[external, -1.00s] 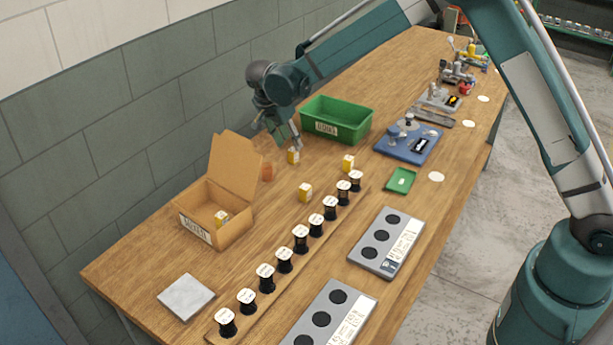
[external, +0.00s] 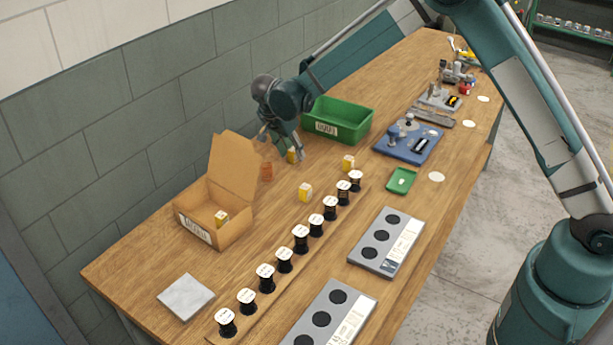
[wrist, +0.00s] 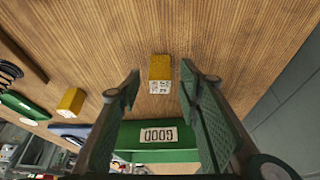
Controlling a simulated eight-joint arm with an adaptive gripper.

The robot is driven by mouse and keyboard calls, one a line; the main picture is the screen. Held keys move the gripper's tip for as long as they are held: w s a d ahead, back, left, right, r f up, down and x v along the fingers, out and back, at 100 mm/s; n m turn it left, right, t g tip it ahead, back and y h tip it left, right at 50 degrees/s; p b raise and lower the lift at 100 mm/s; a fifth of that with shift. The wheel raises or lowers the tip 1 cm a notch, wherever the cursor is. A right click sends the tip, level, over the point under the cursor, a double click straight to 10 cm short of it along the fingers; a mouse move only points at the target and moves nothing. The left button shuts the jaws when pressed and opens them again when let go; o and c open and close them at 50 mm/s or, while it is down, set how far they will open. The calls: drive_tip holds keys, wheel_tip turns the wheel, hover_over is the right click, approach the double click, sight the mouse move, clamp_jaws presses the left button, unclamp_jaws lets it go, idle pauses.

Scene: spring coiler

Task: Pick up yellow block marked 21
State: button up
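In the wrist view this yellow block (wrist: 160,68) shows between the two spread fingertips of my gripper (wrist: 160,82), with gaps on both sides. Its white printed face is too small to read. Two other yellow blocks stand nearby on the table, one nearer the spools (external: 305,192) and one farther right (external: 348,162). Another yellow block (external: 221,217) is in the open cardboard box (external: 238,232). I cannot read which is marked 21.
A row of black spools (external: 301,240) runs along the table. Grey trays (external: 386,241), a green dish (external: 402,180) and a blue fixture (external: 408,143) lie to the right.

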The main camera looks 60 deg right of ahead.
drive_tip(key=shift+d+f, duration=0.15)
drive_tip(key=shift+f, duration=0.2)
idle(0.3)
drive_tip(key=c, duration=0.9)
